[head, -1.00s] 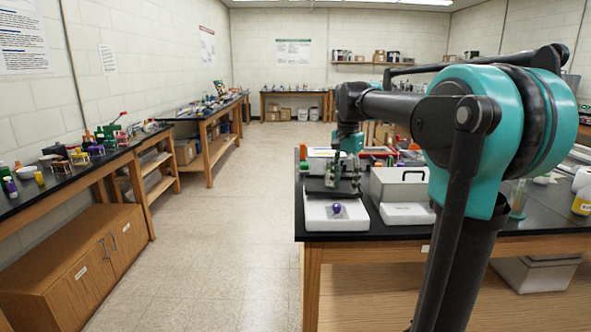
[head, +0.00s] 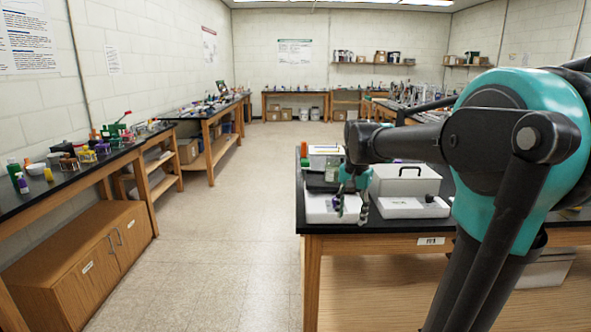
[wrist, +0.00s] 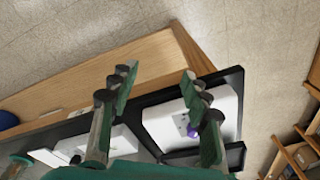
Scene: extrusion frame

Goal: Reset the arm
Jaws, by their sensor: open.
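My gripper (head: 351,209) hangs over the front left corner of the black-topped bench (head: 400,226) in the head view. Its two fingers are apart, with nothing between them. In the wrist view my gripper (wrist: 158,88) is also open, with the bench edge and floor beyond the fingertips. A white tray (head: 318,212) lies on the bench behind the fingers. It shows in the wrist view (wrist: 162,125) with a purple ball (wrist: 192,132), partly hidden by the right finger.
A white case with a handle (head: 398,181) and a flat white box (head: 405,210) stand right of the tray. An aisle of bare floor (head: 220,240) runs left of the bench. A side bench (head: 70,178) with several small items lines the left wall.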

